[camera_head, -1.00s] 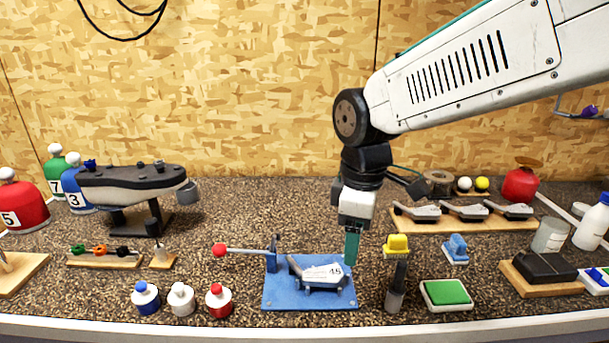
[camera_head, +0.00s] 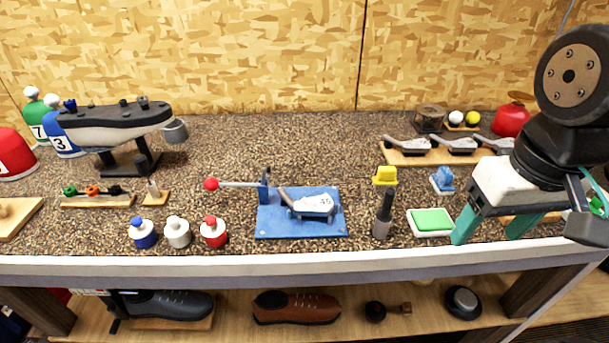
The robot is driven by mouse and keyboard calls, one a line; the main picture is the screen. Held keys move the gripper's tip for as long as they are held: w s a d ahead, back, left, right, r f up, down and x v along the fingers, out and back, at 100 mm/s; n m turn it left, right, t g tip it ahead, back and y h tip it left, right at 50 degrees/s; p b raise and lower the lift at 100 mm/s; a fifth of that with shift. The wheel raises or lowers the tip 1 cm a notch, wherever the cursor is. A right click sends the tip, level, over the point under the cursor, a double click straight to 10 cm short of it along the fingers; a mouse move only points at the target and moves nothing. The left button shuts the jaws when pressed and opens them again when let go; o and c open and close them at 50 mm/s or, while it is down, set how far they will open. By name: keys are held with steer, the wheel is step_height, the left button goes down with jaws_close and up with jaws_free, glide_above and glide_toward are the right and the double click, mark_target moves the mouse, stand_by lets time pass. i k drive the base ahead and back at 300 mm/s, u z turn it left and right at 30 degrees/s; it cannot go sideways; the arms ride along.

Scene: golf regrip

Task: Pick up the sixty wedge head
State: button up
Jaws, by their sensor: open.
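Several wedge-type heads are in view, and I cannot read the number sixty on any of them. Three grey heads stand in a row on a wooden rack (camera_head: 410,158) at the back right: a left head (camera_head: 408,147), a middle head (camera_head: 456,145) and a right head (camera_head: 497,145). Another head (camera_head: 313,205) lies on the blue fixture plate (camera_head: 275,226), with a number on its white label that looks like 48 or 49. My gripper (camera_head: 492,226) is open with teal fingers, at the right near the front edge, in front of the rack and apart from it. Nothing shows between its fingers.
A green pad in a white tray (camera_head: 412,227) sits just left of my gripper. A yellow-topped brush (camera_head: 384,200) and a blue clamp-like piece (camera_head: 442,182) stand nearby. Red, blue and white bottles (camera_head: 178,232) line the front left. The back middle of the bench (camera_head: 290,150) is clear.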

mark_target(509, 142)
steer(key=z, duration=0.8)
steer(key=k, duration=1.3)
steer(key=z, duration=0.65)
steer(key=i, duration=1.4)
steer(key=u, duration=0.45)
steer(key=i, duration=0.6)
steer(key=u, duration=0.55)
